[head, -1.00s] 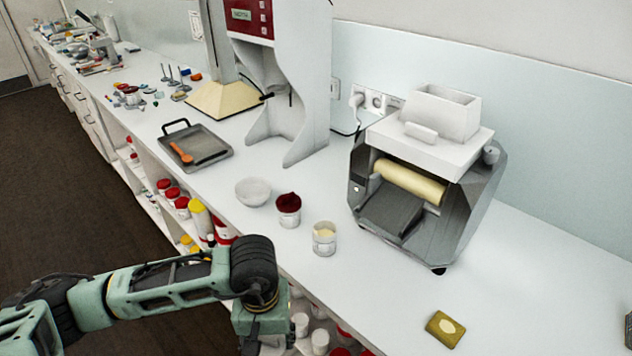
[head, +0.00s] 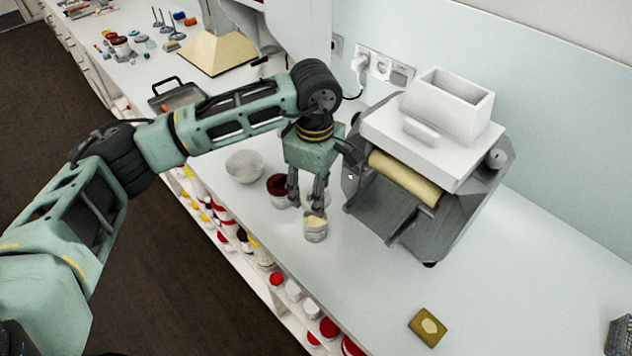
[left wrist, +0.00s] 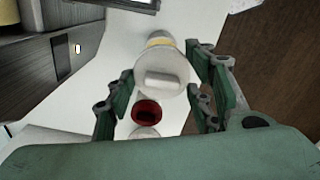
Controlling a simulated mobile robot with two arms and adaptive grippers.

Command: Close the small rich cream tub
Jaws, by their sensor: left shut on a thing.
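A small whitish tub (head: 316,232) with pale yellow cream showing at its top stands upright on the counter, left of the grey machine. My left gripper (head: 307,195) points down just behind and above this tub. It is shut on a white round lid (left wrist: 163,76) with a raised bar grip. The lid partly hides the tub in the left wrist view, where a strip of yellow cream (left wrist: 159,42) shows past its edge. The lid looks apart from the tub, but the exact gap is unclear. My right gripper is not in view.
A tub with dark red contents (head: 278,188) and a white bowl (head: 244,166) stand close to the left. The grey machine with a cream roller (head: 404,178) stands close on the right. A yellow-green block (head: 428,327) lies at the front right. The counter between is clear.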

